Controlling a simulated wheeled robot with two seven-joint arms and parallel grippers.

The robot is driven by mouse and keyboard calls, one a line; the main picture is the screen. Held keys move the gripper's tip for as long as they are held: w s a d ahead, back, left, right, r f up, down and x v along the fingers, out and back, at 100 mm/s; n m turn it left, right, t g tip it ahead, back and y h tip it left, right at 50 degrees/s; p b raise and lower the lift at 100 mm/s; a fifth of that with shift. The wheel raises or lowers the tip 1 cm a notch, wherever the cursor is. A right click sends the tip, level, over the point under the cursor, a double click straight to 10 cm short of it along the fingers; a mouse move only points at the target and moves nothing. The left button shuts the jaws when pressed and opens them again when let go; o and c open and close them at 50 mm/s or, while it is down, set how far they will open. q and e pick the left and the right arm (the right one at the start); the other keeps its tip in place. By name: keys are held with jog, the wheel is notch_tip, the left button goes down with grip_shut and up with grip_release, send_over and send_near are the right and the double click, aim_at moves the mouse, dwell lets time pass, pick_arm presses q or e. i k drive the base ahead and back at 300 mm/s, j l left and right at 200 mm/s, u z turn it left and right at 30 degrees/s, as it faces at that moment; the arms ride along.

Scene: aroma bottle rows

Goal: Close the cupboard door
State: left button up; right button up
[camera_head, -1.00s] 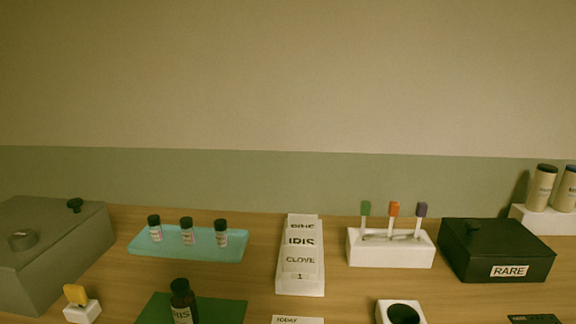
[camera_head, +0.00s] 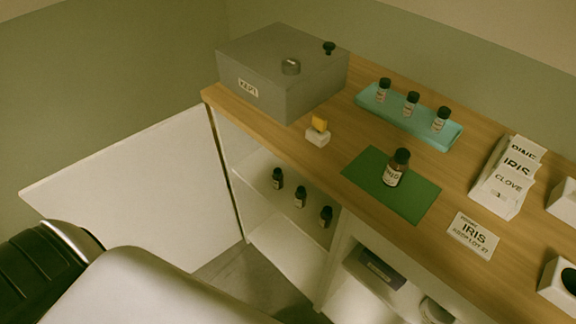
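The cupboard door (camera_head: 140,190) is a white panel standing wide open at the left, hinged near the left end of the counter. The cupboard's open front shows a shelf (camera_head: 252,172) with three small dark bottles (camera_head: 299,197) in a row. To the right is another open compartment with a dark box (camera_head: 381,269) and a round white thing (camera_head: 436,311), cut off by the frame. Part of my arm crosses the bottom left, in front of the door's lower part. Neither gripper shows in the head view.
On the wooden counter (camera_head: 330,165) stand a grey KEPT box (camera_head: 265,75), a teal tray (camera_head: 455,138) with three vials, a brown bottle (camera_head: 394,172) on a green mat (camera_head: 418,205), a card (camera_head: 473,236) and a label holder (camera_head: 497,198). Floor shows below the door.

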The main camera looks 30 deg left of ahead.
aim_at(161, 190)
jog(key=j+u, duration=0.25)
jog(key=u, duration=0.2)
jog(key=k+j+u, duration=0.15)
jog(key=j, duration=0.5)
jog(key=k+j+u, duration=0.2)
jog(key=j, duration=0.5)
jog(key=i, duration=0.1)
